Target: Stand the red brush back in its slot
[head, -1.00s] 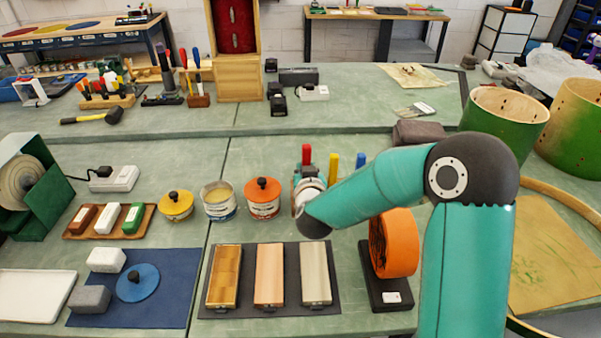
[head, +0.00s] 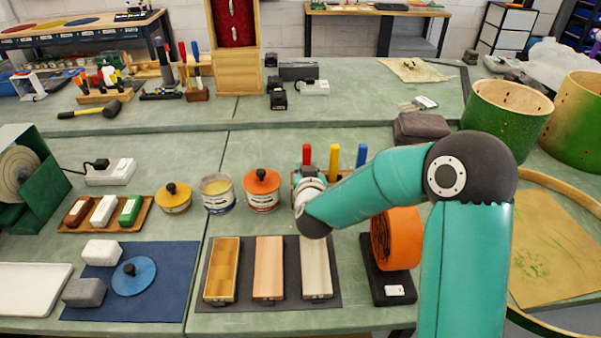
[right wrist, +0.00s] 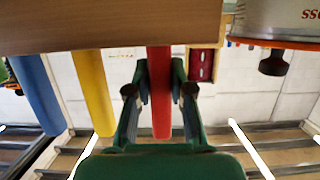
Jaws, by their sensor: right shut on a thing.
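The red brush (head: 306,154) stands upright at the left of the row of handles, beside the yellow brush (head: 334,160) and the blue brush (head: 361,156). The three tops look about level. The right wrist view looks inverted: the red handle (right wrist: 161,92) runs to the edge of the wooden rack (right wrist: 100,22), between the two fingers of my right gripper (right wrist: 160,88), which is shut on it. Whether its lower end is fully in the slot is hidden by the rack. In the head view my right wrist hides the gripper's fingers. My left gripper is out of view.
An orange-lidded tin (head: 262,190) stands close left of my right wrist. In front lies a dark mat (head: 328,296) with three wooden blocks. An orange roll (head: 398,238) on a dark stand is just right, under my forearm. A grey block (head: 421,128) lies behind.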

